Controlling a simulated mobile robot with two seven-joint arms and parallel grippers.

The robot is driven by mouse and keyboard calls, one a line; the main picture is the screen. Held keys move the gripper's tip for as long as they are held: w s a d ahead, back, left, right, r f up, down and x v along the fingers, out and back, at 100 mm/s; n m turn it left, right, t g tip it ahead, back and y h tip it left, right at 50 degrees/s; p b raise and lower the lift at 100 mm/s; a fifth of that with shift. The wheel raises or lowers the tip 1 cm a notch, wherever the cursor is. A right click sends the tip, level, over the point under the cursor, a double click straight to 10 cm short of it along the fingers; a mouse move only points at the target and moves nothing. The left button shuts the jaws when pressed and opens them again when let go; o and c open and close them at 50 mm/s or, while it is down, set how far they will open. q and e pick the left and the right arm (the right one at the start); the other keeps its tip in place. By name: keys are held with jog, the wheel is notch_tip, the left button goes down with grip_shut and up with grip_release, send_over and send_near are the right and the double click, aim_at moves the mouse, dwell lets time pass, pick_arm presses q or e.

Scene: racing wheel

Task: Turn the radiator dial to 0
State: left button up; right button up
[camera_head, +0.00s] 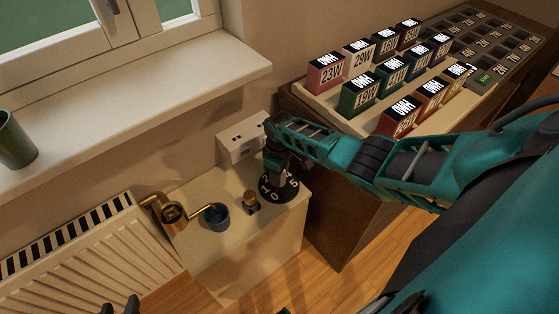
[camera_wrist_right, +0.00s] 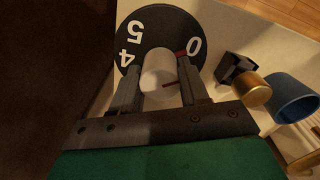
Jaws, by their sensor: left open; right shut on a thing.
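The radiator dial is a black disc (camera_head: 281,189) with white numbers on top of the white cabinet; in the right wrist view the disc (camera_wrist_right: 135,32) shows 4, 5 and 0. A white round knob (camera_wrist_right: 158,72) stands at its middle. A red mark beside the knob lies towards the 0, and a thin dark red line shows on the knob. My right gripper (camera_head: 276,171) is over the dial, shut on the knob, with one finger on each side in the wrist view (camera_wrist_right: 160,85). My left gripper (camera_head: 120,304) is open and empty at the bottom edge, in front of the radiator.
A white socket box (camera_head: 242,140) is behind. The radiator (camera_head: 80,255) is at left; a rack of colored blocks (camera_head: 345,118) is right.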

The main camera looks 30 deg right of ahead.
jog(key=shift+s+f, duration=0.1)
jog(key=shift+s, duration=0.1)
jog(key=o, duration=1)
jog(key=shift+w, duration=0.1)
jog(key=shift+o, duration=0.2)
pick_arm(q)
jog(key=shift+r, duration=0.1)
pick_arm(e)
jog(key=shift+r, duration=0.2)
jog(key=shift+r, duration=0.3)
pick_arm(q)
jog(key=r+p, duration=0.1)
jog(key=a+r+p, duration=0.1)
jog(key=p, duration=0.1)
jog(key=s+r+p, duration=0.1)
jog(key=p, duration=0.1)
jog(key=shift+a+r+y, duration=0.1)
jog(key=shift+a+y, duration=0.1)
jog(key=shift+y, duration=0.2)
pick_arm(e)
notch_tip(320, 180, up, 12)
pick_arm(q)
jog(key=shift+d, duration=0.1)
